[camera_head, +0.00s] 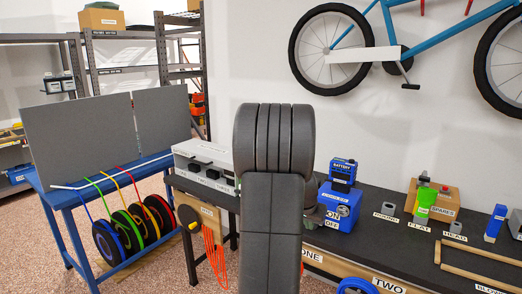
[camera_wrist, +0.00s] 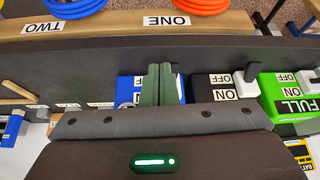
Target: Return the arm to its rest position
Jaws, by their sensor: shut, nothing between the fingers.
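My arm (camera_head: 272,200) stands upright in the middle of the head view, its dark grey links blocking part of the bench. My gripper is hidden behind it there. In the wrist view my gripper (camera_wrist: 158,84) shows as two dark green fingers pressed together, with nothing between them. The fingers overlap a blue box (camera_wrist: 125,88) in that view; I cannot tell whether they touch it.
A bicycle hangs above.

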